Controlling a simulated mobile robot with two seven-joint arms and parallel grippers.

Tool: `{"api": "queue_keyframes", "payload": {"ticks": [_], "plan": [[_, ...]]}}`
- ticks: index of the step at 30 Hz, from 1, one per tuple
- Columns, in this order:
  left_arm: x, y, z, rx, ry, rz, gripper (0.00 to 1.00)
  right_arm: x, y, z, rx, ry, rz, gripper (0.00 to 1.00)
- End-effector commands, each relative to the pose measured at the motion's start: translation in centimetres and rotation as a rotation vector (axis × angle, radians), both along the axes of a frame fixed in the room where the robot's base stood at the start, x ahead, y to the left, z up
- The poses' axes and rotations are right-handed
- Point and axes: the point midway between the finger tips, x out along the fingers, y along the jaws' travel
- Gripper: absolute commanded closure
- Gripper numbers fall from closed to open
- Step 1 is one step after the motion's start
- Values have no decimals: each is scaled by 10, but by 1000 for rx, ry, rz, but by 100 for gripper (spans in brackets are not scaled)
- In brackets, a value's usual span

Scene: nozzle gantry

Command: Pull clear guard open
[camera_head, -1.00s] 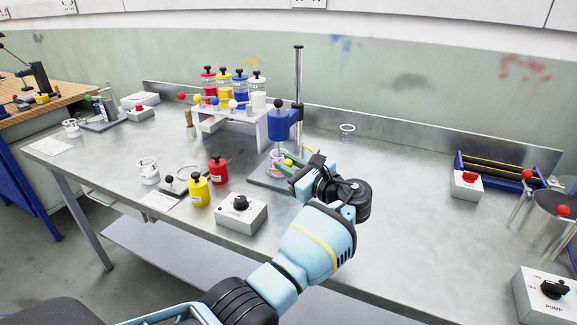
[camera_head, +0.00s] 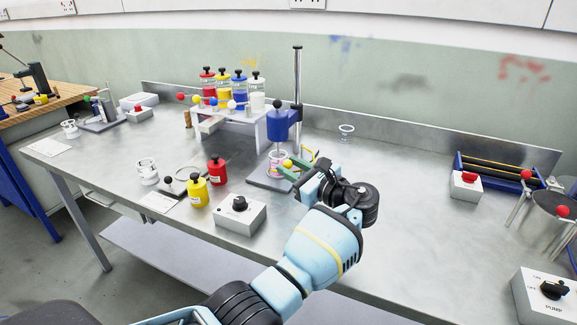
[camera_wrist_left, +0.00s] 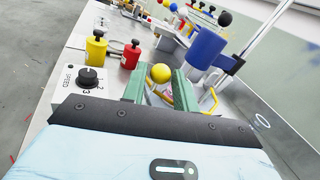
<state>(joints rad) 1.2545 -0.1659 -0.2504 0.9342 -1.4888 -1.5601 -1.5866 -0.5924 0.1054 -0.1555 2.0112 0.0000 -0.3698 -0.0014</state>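The blue mixer head (camera_head: 279,126) hangs on a steel column above a small cup with a pink band (camera_head: 277,158). A yellow ball knob (camera_head: 287,163) is beside the cup, and yellow-edged parts (camera_head: 309,154), perhaps the clear guard's edges, show near it. The clear panel itself is hard to make out. My left gripper (camera_head: 298,168) has green fingers spread apart at the knob. In the left wrist view, the knob (camera_wrist_left: 161,73) shows between the fingertips, with gaps beside it. My right gripper is out of view.
A speed control box (camera_head: 241,213) stands in front of the mixer. Yellow (camera_head: 197,191) and red (camera_head: 217,171) bottles are to its left. A rack with coloured jars (camera_head: 239,89) stands behind. The bench to the right of my left arm is mostly clear.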

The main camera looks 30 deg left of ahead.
Motion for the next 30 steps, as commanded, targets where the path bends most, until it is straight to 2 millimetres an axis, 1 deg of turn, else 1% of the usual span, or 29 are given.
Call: {"api": "queue_keyframes", "payload": {"ticks": [1,6,9,12,17,30], "plan": [[-3,-9,-1,-2,1,-3,71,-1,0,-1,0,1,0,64],[-11,-35,-2,-1,1,-2,71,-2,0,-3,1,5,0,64],[-15,-48,-2,-2,3,-2,71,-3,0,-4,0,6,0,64],[-18,-55,-1,-1,2,-1,71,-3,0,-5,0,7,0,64],[-20,-60,-1,0,2,1,71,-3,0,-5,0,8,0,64],[-20,-60,0,-1,1,0,71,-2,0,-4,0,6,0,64]]}}
